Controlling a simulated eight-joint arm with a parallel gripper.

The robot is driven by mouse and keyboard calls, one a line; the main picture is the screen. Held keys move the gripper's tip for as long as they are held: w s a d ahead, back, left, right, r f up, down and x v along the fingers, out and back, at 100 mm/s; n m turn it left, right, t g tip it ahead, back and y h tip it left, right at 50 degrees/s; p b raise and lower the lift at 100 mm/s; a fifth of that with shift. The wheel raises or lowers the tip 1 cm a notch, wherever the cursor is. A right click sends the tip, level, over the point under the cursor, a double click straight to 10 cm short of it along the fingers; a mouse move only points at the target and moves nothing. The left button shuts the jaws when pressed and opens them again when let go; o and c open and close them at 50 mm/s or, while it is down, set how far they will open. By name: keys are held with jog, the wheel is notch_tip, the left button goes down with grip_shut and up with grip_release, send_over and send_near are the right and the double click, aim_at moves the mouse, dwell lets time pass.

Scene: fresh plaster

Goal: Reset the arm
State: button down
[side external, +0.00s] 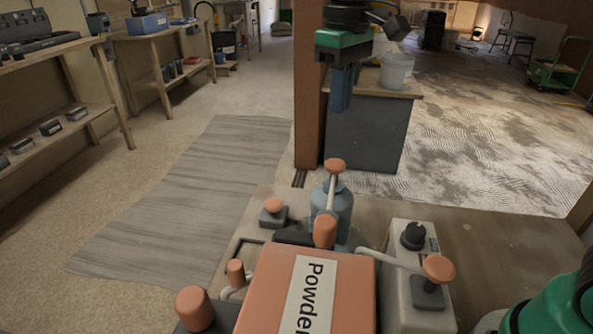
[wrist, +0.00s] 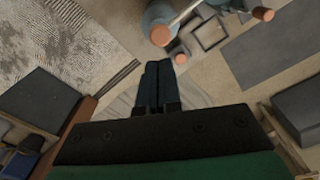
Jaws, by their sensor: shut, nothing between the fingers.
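My gripper (side external: 340,108) hangs pointing down in the upper middle of the side view, a green and black body with dark blue fingers. Its fingers are together with nothing between them. In the wrist view the gripper (wrist: 158,68) also shows shut, over open floor. It is in the air, apart from the bench things below it. A blue-grey bottle (side external: 342,206) with an orange-knobbed lever stands below. An orange box labelled "Powder" (side external: 270,285) is in the foreground.
A grey device (side external: 402,300) with a black knob stands right of the box. A brown post (side external: 308,85) and a dark cabinet (side external: 365,140) with a white bucket (side external: 397,70) stand behind my gripper. Shelves (side external: 70,130) line the left wall. The grey floor strip (side external: 200,190) is clear.

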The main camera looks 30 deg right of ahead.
jog(key=s+d+f+m+t, duration=0.1)
jog(key=s+d+f+t, duration=0.1)
jog(key=f, duration=0.3)
jog(key=s+d+f+m+t, duration=0.2)
jog(key=s+f+t, duration=0.3)
jog(key=shift+d+f, duration=0.3)
jog(key=shift+f, duration=0.1)
jog(key=shift+s, duration=0.1)
